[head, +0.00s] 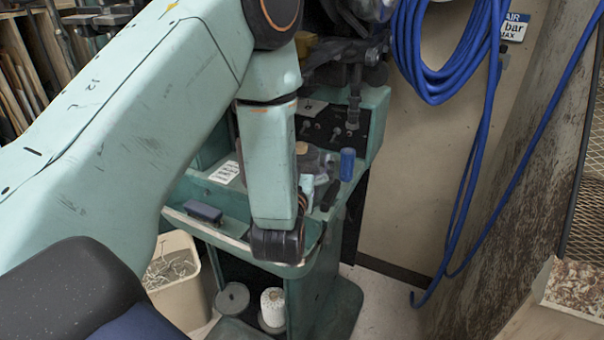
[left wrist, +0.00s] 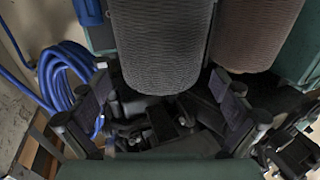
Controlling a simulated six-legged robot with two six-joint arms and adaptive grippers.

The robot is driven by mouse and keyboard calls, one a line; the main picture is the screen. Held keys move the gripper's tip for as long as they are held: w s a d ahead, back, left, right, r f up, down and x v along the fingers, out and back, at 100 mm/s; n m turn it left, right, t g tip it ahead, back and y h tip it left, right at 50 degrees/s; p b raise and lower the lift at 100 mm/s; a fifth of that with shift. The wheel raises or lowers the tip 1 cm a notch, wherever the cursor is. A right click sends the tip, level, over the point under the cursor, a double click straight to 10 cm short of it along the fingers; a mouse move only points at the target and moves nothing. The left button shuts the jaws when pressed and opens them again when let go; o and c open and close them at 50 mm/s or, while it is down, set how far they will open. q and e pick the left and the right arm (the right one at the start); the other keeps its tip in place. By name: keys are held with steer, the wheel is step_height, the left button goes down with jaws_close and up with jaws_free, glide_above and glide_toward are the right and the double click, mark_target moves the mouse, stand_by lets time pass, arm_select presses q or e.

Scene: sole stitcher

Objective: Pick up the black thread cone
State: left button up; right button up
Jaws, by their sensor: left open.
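The black thread cone (left wrist: 158,45) stands out in the left wrist view as a large dark, ribbed body at the top middle. My left gripper (left wrist: 160,90) is open and empty there, with one finger on each side of the cone's near end. I cannot tell whether a finger touches it. In the head view my left gripper (head: 320,192) is mostly hidden behind my own wrist, above the green machine's shelf. Dark shapes behind the forearm there are too covered to tell the cone for sure. My right gripper is in neither view.
A brown cone (left wrist: 252,32) stands close to the right of the black one. A blue cylinder (head: 347,164) and a dark blue box (head: 203,211) are on the green shelf (head: 228,229). A white spool (head: 272,306) sits below. Blue hose (head: 428,75) hangs at right.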

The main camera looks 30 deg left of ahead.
arm_select(q)
steer(key=x, duration=0.2)
steer(key=shift+w+a, duration=0.2)
steer(key=shift+w, duration=0.1)
steer(key=shift+c, duration=0.3)
steer(key=c, duration=1.6)
steer(key=shift+c, duration=0.8)
steer(key=shift+r, duration=0.15)
